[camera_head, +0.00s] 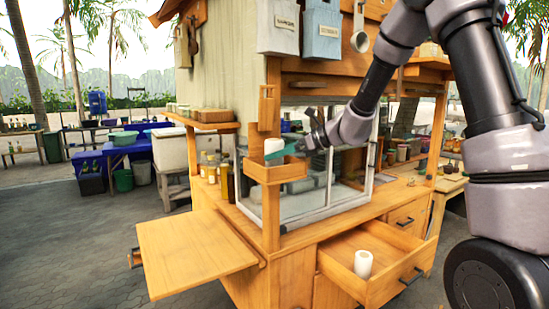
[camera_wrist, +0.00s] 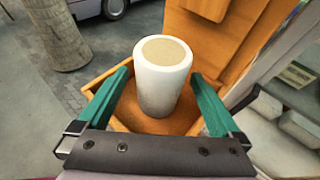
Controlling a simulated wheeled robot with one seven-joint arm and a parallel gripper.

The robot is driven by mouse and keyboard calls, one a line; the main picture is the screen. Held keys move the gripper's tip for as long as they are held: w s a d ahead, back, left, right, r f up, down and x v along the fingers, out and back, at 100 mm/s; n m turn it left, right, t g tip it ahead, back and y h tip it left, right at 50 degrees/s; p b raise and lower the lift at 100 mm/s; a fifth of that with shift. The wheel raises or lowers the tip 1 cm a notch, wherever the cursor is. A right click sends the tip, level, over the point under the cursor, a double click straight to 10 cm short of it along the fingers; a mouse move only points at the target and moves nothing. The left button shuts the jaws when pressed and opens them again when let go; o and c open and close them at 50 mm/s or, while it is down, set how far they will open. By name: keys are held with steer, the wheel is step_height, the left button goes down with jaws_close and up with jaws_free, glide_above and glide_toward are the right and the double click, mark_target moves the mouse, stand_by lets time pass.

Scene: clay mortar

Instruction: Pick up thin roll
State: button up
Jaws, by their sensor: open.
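A white roll (camera_wrist: 162,78) with a tan top stands upright in a small wooden holder (camera_wrist: 195,128). In the head view this roll (camera_head: 273,146) shows at the top of the wooden holder (camera_head: 277,172) on the stall's corner post. My gripper (camera_wrist: 160,90) has green fingers, one on each side of the roll, with visible gaps between. It is open. In the head view my gripper (camera_head: 290,148) reaches the holder from the right. Another white roll (camera_head: 363,263) stands upright in the open drawer below. I cannot tell which roll is the thin one.
A wooden back panel (camera_wrist: 225,45) rises behind the roll. A glass case (camera_head: 330,185) stands right of the holder. The open drawer (camera_head: 400,275) juts out below, and a bare fold-out board (camera_head: 190,250) extends at the left. Bottles (camera_head: 224,180) stand left of the post.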

steer(key=shift+x, duration=0.9)
steer(key=shift+c, duration=0.3)
steer(key=c, duration=1.3)
